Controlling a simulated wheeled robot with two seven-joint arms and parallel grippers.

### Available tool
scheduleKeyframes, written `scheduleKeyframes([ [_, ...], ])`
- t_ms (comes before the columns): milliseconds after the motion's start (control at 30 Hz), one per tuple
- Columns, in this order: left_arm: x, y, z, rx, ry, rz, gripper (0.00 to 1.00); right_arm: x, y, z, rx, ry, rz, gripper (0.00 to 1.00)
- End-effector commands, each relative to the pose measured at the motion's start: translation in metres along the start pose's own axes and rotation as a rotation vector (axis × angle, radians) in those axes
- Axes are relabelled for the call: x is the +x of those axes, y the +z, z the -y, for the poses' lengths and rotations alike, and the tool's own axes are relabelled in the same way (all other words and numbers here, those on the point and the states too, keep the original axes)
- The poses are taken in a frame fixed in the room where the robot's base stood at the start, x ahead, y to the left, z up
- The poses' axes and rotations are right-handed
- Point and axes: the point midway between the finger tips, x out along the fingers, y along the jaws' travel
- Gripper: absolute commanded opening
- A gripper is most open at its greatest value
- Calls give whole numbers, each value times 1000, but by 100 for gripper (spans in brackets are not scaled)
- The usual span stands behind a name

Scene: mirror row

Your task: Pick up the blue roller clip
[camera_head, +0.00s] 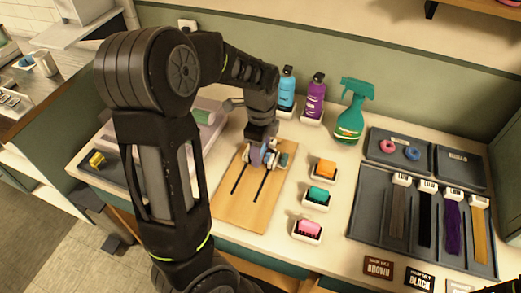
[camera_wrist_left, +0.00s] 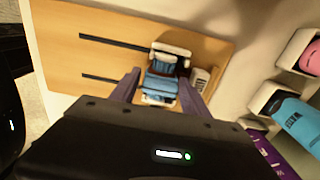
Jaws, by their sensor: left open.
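The blue roller clip (camera_wrist_left: 163,82) shows in the left wrist view in a white holder, over the corner of the wooden board. In the head view the clip (camera_head: 283,159) is small and partly hidden beside my left gripper (camera_head: 263,154). In the wrist view the open fingers of my left gripper (camera_wrist_left: 157,92) reach to either side of the clip. I see no firm contact; their exact height over it is unclear.
The slotted board (camera_head: 240,192) lies under the gripper. Orange (camera_head: 323,168), teal (camera_head: 317,195) and pink (camera_head: 308,228) items sit in white holders to its right. A blue bottle (camera_head: 287,92), a purple bottle (camera_head: 315,99) and a green spray bottle (camera_head: 351,117) stand behind. A dark tray (camera_head: 374,225) lies right.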

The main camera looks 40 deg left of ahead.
Motion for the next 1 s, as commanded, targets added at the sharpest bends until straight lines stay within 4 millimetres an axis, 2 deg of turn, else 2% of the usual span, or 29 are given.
scheduleKeyframes([
  [133,0,0,0,0,0,0,53,0,0,0,0,0,0,36],
  [733,0,0,0,0,0,0,4,0,0,0,0,0,0,36],
  [1000,-2,0,0,0,-1,0,4,0,0,0,0,0,0,36],
])
